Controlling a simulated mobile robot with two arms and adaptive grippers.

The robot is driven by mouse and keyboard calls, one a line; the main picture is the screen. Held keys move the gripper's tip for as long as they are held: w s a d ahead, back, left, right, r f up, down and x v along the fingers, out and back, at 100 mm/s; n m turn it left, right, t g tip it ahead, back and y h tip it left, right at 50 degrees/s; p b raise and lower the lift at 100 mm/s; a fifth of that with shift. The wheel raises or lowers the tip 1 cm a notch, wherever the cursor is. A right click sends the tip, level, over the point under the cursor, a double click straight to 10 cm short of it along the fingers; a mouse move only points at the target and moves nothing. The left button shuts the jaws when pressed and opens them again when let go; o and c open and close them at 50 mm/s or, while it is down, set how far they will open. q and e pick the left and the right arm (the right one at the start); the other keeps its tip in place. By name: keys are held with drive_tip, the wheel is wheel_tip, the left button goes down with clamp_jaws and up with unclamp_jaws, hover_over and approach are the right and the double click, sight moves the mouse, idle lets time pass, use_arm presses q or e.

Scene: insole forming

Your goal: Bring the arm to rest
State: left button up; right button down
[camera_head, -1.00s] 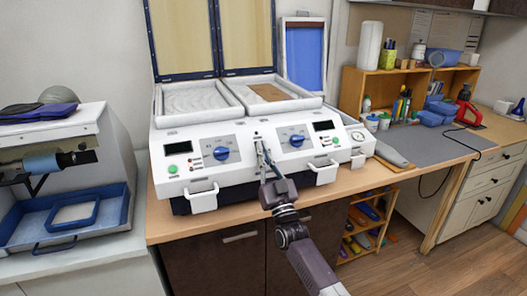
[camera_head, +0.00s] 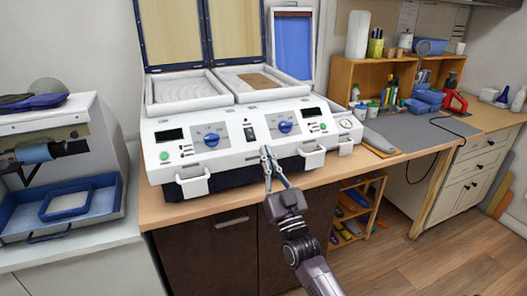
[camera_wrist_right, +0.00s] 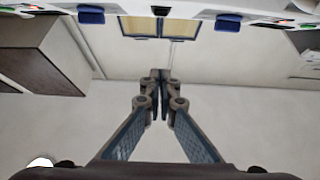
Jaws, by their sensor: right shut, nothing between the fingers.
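My right gripper (camera_head: 266,152) is in front of the white forming machine (camera_head: 222,140), near the lower middle of its control panel. In the right wrist view the gripper (camera_wrist_right: 160,74) has its fingertips together with nothing between them. A switch (camera_head: 249,132) with a dark face shows on the panel just above the fingertips. I cannot tell whether the fingertips touch the machine. My left gripper is not in view.
The machine stands on a wooden counter (camera_head: 165,217), its framed lids (camera_head: 172,35) raised. A grey unit with a blue tray (camera_head: 108,218) stands at left. A grey mat (camera_head: 412,133) and a wooden shelf (camera_head: 343,78) with tools are at right. The floor in front is clear.

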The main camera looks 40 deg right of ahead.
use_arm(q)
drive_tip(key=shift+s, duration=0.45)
